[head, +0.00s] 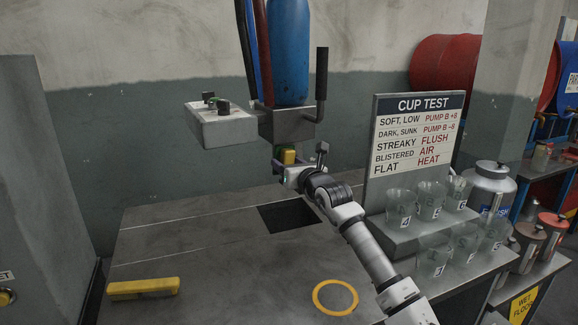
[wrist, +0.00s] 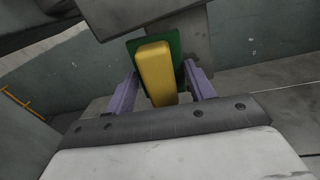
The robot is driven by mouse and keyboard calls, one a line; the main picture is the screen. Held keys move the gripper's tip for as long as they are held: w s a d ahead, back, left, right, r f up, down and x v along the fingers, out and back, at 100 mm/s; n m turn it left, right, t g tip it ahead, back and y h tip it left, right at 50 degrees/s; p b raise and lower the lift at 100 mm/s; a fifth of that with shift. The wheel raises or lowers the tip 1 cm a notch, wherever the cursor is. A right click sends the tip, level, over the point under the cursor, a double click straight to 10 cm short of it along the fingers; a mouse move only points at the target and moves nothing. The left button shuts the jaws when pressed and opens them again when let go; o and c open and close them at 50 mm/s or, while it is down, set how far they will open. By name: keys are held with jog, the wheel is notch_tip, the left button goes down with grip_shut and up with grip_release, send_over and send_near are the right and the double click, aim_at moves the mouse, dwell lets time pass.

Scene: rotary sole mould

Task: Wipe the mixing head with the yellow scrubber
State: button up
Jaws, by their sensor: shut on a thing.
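The mixing head (head: 289,120) is a grey metal block under a blue cylinder, with a black handle on its right. My gripper (head: 284,163) is raised just below it. It is shut on the yellow scrubber (head: 288,156), which has a green pad. In the wrist view the scrubber (wrist: 156,72) stands between the two purple fingers of my gripper (wrist: 158,92), its green pad (wrist: 132,47) on the far side. A grey part is close behind the pad in that view. I cannot tell whether they touch.
A sign (head: 414,140) and several numbered cups (head: 400,208) stand at the right of the table (head: 200,235). A yellow bar (head: 143,288) lies front left. A yellow ring (head: 335,297) marks the front. A dark square opening (head: 285,217) lies below my gripper. A grey control box (head: 220,124) hangs left.

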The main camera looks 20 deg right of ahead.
aim_at(301, 156)
jog(key=shift+w+d+b, duration=0.25)
jog(key=shift+d+b, duration=0.3)
jog(key=shift+d, duration=0.95)
jog(key=shift+w+d+b, duration=0.2)
jog(key=shift+d+b, duration=0.35)
jog(key=shift+d, duration=0.9)
jog(key=shift+s+a+p, duration=0.25)
jog(key=shift+a+p, duration=0.6)
jog(key=shift+a, duration=0.7)
jog(key=shift+s+a+p, duration=0.2)
jog(key=shift+a+p, duration=0.6)
jog(key=shift+a, duration=0.7)
jog(key=shift+s+d+b, duration=0.25)
jog(key=shift+s+b, duration=0.35)
jog(key=shift+s, duration=0.9)
jog(key=shift+s+d+b, duration=0.2)
jog(key=shift+s+b, duration=0.4)
jog(key=shift+s, duration=0.85)
